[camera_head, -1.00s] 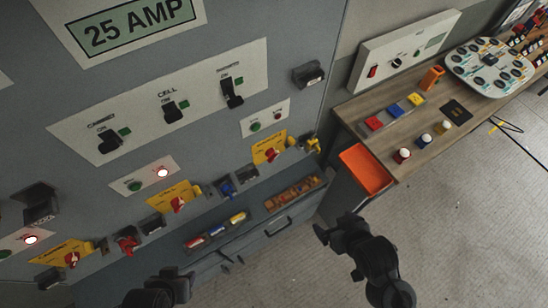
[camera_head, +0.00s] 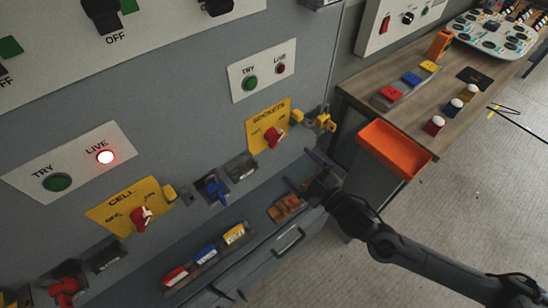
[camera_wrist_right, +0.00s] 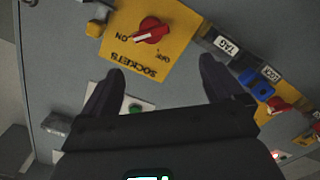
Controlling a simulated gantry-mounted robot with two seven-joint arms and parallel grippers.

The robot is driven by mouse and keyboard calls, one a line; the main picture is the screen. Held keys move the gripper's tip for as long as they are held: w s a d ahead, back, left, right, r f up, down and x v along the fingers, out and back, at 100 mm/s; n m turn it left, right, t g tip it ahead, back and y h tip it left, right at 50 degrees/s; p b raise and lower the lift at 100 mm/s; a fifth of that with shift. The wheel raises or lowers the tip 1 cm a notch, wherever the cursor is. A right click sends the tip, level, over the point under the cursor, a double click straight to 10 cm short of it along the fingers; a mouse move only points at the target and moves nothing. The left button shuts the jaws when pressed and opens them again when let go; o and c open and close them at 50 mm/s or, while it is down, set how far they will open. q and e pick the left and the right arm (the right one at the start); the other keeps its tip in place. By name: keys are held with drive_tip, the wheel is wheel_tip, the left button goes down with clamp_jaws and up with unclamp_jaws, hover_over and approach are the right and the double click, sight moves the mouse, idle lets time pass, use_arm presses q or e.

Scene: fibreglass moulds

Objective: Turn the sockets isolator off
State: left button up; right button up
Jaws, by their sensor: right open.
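The sockets isolator is a red rotary handle (camera_head: 274,137) on a yellow plate marked SOCKETS (camera_head: 262,122) on the grey cabinet front. It also shows in the right wrist view (camera_wrist_right: 152,29), its pale-marked end towards the word ON. My right gripper (camera_head: 300,170) is open and empty, below and to the right of the handle in the head view. In the right wrist view its two fingers (camera_wrist_right: 160,75) are spread wide, with the SOCKETS plate beyond them. The gripper looks apart from the handle. My left gripper does not show.
Beside the handle are a yellow padlock (camera_head: 325,122), a tag holder (camera_head: 240,166) and a blue padlock (camera_head: 213,188). The CELL isolator (camera_head: 141,218) is to the left. A drawer (camera_head: 285,240) lies below.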

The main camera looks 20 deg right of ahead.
sight(279, 141)
use_arm(q)
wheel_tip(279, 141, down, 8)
drive_tip(key=b, duration=0.5)
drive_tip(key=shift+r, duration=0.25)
use_arm(e)
drive_tip(key=shift+n+t, duration=0.4)
drive_tip(key=shift+n, duration=0.1)
drive_tip(key=x, duration=0.4)
drive_tip(key=d+x, duration=0.1)
drive_tip(key=x, duration=0.3)
drive_tip(key=d+f+x, duration=0.1)
drive_tip(key=x, duration=0.3)
drive_tip(key=shift+w+a+f, duration=0.1)
drive_tip(key=shift+w, duration=0.5)
drive_tip(key=c, duration=1)
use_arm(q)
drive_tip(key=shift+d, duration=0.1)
use_arm(e)
drive_tip(key=shift+o, duration=0.2)
drive_tip(key=shift+y, duration=0.3)
